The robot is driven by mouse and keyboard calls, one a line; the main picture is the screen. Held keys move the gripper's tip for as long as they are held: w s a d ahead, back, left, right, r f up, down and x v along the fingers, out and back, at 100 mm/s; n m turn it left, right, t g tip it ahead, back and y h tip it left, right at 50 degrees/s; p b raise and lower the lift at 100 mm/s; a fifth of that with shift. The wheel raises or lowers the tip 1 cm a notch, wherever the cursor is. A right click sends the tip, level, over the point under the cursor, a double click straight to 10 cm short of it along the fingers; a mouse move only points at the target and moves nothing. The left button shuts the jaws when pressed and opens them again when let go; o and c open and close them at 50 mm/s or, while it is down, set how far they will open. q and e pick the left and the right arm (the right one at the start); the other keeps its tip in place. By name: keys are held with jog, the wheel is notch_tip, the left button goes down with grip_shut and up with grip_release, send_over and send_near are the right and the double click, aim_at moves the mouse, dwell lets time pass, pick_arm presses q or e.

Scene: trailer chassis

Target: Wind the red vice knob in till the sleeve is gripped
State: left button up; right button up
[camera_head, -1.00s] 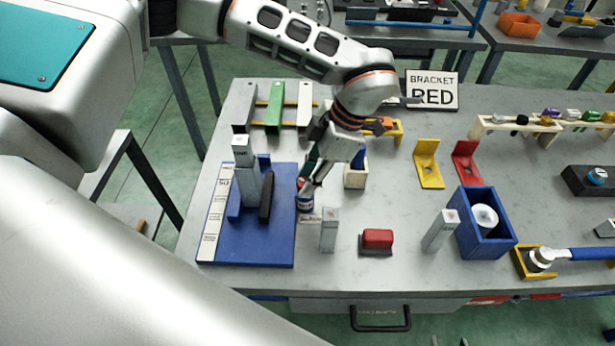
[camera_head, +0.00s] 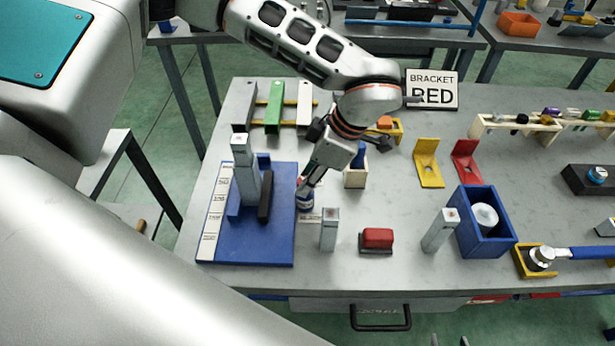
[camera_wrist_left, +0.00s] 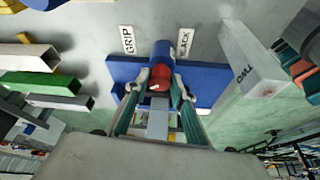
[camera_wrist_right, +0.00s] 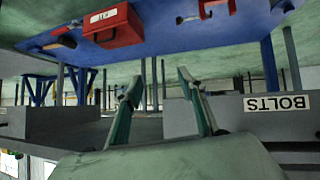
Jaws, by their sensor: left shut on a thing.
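The red vice knob (camera_wrist_left: 160,83) shows in the left wrist view at the end of a blue round body (camera_wrist_left: 163,52). My left gripper (camera_wrist_left: 161,88) is shut on the knob, a finger on each side. In the head view my left gripper (camera_head: 306,188) reaches down to it, hiding most of the knob. The grey sleeve (camera_head: 243,172) stands upright on the blue vice base (camera_head: 255,245), beside a black jaw (camera_head: 266,198). I cannot tell whether the jaw touches it. My right gripper (camera_wrist_right: 158,80) is open and empty in the right wrist view.
Labels reading GRIP (camera_wrist_left: 128,39) and SLACK (camera_wrist_left: 185,43) lie by the knob. A grey upright post (camera_head: 329,230) stands close to the right of my left gripper. A red block (camera_head: 377,239) and a blue box (camera_head: 485,235) stand further right.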

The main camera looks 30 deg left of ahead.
pick_arm(q)
jog(key=o, duration=1.1)
jog(key=v, duration=1.2)
